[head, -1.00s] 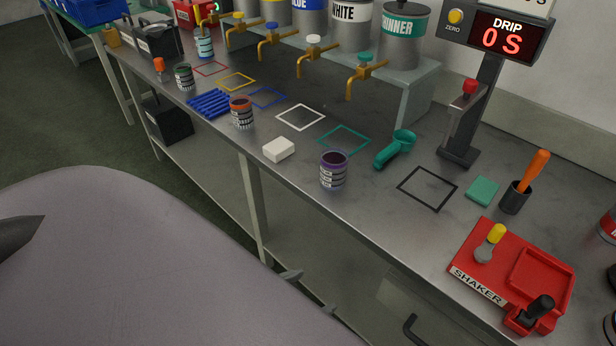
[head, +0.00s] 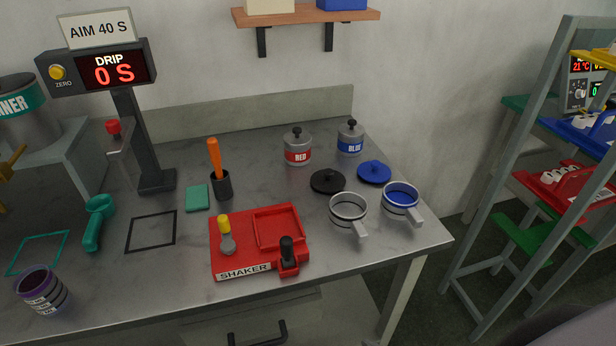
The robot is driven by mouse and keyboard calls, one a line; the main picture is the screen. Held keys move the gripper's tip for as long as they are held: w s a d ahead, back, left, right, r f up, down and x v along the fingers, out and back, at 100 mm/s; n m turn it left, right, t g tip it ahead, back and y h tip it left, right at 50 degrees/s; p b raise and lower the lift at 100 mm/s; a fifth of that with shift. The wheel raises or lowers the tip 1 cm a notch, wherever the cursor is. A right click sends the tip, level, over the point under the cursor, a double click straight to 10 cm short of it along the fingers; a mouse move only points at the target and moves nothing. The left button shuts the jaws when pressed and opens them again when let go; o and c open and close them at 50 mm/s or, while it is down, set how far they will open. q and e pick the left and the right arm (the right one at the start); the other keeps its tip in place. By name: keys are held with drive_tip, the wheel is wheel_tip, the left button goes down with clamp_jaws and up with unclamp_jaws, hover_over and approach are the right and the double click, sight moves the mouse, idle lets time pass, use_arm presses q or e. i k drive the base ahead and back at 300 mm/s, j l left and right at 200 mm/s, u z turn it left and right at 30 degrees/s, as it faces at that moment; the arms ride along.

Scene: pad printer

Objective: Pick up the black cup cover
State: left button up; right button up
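The black cup cover (head: 328,181) is a round disc with a small knob on top. It lies flat on the grey metal bench, right of the red shaker and just behind a grey-rimmed cup with a handle (head: 348,212). A similar blue cover (head: 374,172) lies to its right, apart from it. The silver pot labelled RED (head: 297,147) stands behind it. Neither of my grippers can be made out in the head view.
The red shaker (head: 230,265) sits at the bench front. The pot labelled BLUE (head: 350,139) stands at the back. A shelf rack (head: 568,120) stands right of the bench, with floor between.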

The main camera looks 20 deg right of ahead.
sight(329, 181)
drive_tip(key=z, duration=1.25)
drive_tip(key=i+l, duration=0.15)
drive_tip(key=l, duration=0.15)
drive_tip(key=i+l, duration=0.15)
drive_tip(key=l, duration=0.15)
drive_tip(key=i+l+u, duration=0.1)
drive_tip(key=l, duration=0.2)
drive_tip(key=i+l, duration=0.15)
drive_tip(key=l, duration=0.15)
